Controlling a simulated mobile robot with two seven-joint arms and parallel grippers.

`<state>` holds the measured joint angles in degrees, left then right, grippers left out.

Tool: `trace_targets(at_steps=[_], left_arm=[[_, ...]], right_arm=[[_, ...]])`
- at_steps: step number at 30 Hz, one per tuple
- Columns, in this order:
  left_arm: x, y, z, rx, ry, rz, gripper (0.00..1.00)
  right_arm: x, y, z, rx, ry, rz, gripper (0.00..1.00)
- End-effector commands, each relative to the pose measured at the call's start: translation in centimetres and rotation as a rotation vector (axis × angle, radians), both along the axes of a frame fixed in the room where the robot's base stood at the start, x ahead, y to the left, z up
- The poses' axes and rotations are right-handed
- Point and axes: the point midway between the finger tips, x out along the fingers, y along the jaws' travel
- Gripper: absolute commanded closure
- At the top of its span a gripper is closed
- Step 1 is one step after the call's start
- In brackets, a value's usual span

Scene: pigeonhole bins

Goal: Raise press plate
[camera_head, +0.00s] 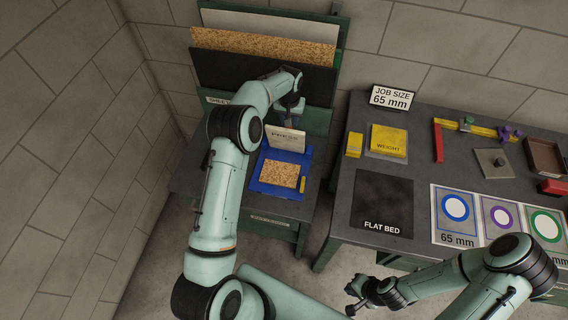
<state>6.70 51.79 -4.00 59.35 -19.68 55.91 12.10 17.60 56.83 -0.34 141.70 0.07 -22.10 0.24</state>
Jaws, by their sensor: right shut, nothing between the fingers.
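A pale press plate (287,138) with dark lettering stands raised at the back of a blue press base (258,187). A speckled tan board (279,176) lies flat on the base, with a small yellow bar (303,184) at its right. My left gripper (291,119) is just above and behind the plate's top edge, pointing down. Its fingers are too small and partly hidden to show whether they are open or touch the plate. My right gripper (352,303) is shut and empty, low in front of the right table.
The right table holds a yellow weight (389,141), a black flat bed mat (383,203), a job size sign (391,98) reading 65 mm, a clamp (467,127) and several ring cards (455,208). Large boards (265,45) stand in a rack behind my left gripper.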

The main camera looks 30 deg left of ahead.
Motion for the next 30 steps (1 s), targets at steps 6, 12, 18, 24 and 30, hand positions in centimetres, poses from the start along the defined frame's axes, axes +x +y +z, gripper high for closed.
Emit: trace_targets(at_steps=[6, 12, 18, 24, 30], left_arm=[[-0.1, 0.0, -0.3, -0.001, 0.005, 0.000, 0.49], [-0.1, 0.0, -0.1, -0.001, 0.004, 0.000, 0.49], [-0.3, -0.1, 1.7, -0.001, 0.002, 0.001, 0.49], [-0.6, -0.2, 4.1, -0.002, 0.002, 0.001, 0.49], [-0.8, -0.2, 5.7, -0.001, 0.003, 0.001, 0.49]], right_arm=[[0.0, 0.0, 0.0, 0.000, 0.000, 0.000, 1.00], [0.0, 0.0, 0.0, 0.000, 0.000, 0.000, 1.00], [0.0, 0.0, 0.0, 0.000, 0.000, 0.000, 1.00], [0.0, 0.0, 0.0, 0.000, 0.000, 0.000, 1.00], [0.0, 0.0, 0.0, 0.000, 0.000, 0.000, 1.00]])
